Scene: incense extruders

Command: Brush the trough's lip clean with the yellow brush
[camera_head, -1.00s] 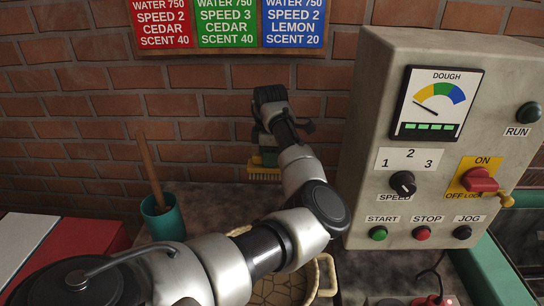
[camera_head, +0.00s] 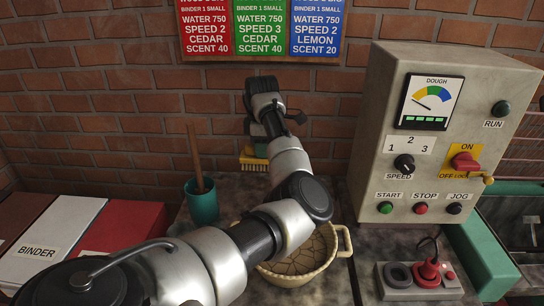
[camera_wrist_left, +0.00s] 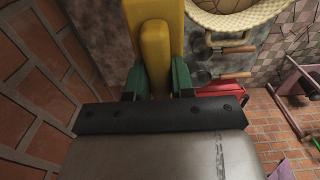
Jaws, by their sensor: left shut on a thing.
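My left gripper (camera_head: 262,149) is shut on the yellow brush (camera_head: 253,159), which hangs in the air near the brick wall, bristles down. In the left wrist view the brush's yellow body (camera_wrist_left: 155,50) sits between the green fingers (camera_wrist_left: 155,82). Most of the brush is hidden behind the arm in the head view. A teal-edged trough-like part (camera_head: 480,250) runs along the right of the control cabinet; I cannot tell for sure that it is the trough. The brush is far to its left. My right gripper is not in view.
A cream two-handled pan with a cracked surface (camera_head: 326,264) stands below my left arm. A teal cup (camera_head: 203,208) with a wooden stick is left of it. The control cabinet (camera_head: 365,150) stands at the right, with a pendant box (camera_head: 395,282) in front. Red-and-white bins (camera_head: 125,235) are at left.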

